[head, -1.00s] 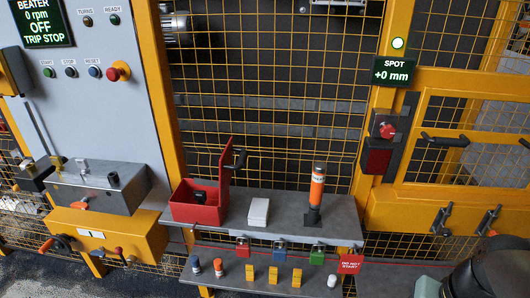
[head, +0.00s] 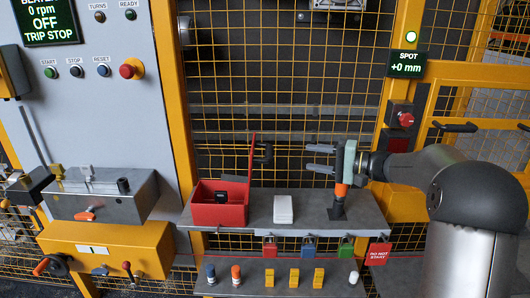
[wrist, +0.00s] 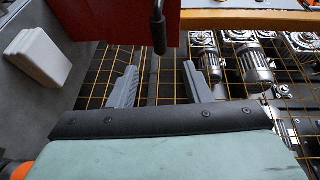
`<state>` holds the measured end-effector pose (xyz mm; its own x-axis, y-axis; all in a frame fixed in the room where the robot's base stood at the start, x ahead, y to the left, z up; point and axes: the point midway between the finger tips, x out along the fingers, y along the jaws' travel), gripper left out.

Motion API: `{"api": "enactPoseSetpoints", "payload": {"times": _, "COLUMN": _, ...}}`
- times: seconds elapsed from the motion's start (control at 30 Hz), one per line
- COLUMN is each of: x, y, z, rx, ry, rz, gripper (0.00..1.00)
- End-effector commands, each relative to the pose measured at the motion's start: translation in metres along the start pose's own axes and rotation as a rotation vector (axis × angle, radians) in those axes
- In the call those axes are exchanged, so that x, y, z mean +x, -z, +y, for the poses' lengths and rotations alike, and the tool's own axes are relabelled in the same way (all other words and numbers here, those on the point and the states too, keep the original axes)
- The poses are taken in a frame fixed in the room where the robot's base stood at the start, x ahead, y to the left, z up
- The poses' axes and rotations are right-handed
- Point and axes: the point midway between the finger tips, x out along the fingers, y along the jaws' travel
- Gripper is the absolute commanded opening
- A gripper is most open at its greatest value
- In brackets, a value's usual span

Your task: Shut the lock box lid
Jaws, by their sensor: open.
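The red lock box (head: 217,214) sits at the left end of the grey upper shelf. Its lid (head: 251,160) stands upright, open, hinged at the box's right side, with a dark hasp or shackle (head: 263,153) on its right face. A dark item (head: 221,196) lies inside the box. My gripper (head: 319,158) is open and empty, to the right of the lid and apart from it, its fingers pointing left. In the wrist view my gripper (wrist: 158,87) shows two spread grey fingers, with the red lid (wrist: 120,18) and its dark shackle (wrist: 158,25) ahead.
A white block (head: 283,209) lies on the shelf (head: 310,213) between box and gripper. An orange beacon (head: 340,192) stands just below my gripper. Padlocks (head: 308,247) hang along the shelf's front edge. Yellow mesh (head: 290,80) stands behind.

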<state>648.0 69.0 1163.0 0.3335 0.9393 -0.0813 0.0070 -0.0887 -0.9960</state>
Motion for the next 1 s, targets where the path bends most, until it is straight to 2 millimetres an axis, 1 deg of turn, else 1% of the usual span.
{"api": "enactPoseSetpoints", "payload": {"times": 0.03, "x": 0.013, "y": -0.001, "z": -0.002, "rx": 0.002, "ry": 0.0, "rz": -0.005, "gripper": 0.44}}
{"api": "enactPoseSetpoints", "payload": {"times": 0.2, "x": 0.051, "y": -0.002, "z": -0.002, "rx": 0.002, "ry": -0.002, "rz": -0.006, "gripper": 0.44}}
{"api": "enactPoseSetpoints", "payload": {"times": 0.4, "x": 0.094, "y": -0.001, "z": -0.002, "rx": 0.002, "ry": -0.003, "rz": -0.005, "gripper": 0.44}}
{"api": "enactPoseSetpoints", "payload": {"times": 0.5, "x": 0.111, "y": -0.002, "z": -0.002, "rx": 0.002, "ry": -0.002, "rz": -0.004, "gripper": 0.44}}
{"api": "enactPoseSetpoints", "payload": {"times": 0.6, "x": 0.124, "y": -0.001, "z": -0.001, "rx": 0.001, "ry": -0.003, "rz": -0.003, "gripper": 0.44}}
{"api": "enactPoseSetpoints", "payload": {"times": 0.7, "x": 0.132, "y": -0.001, "z": 0.0, "rx": 0.002, "ry": -0.002, "rz": -0.002, "gripper": 0.44}}
{"api": "enactPoseSetpoints", "payload": {"times": 0.83, "x": 0.137, "y": -0.001, "z": 0.001, "rx": 0.001, "ry": -0.003, "rz": -0.001, "gripper": 0.44}}
{"api": "enactPoseSetpoints", "payload": {"times": 1.0, "x": 0.138, "y": -0.001, "z": 0.001, "rx": 0.001, "ry": -0.003, "rz": 0.0, "gripper": 0.44}}
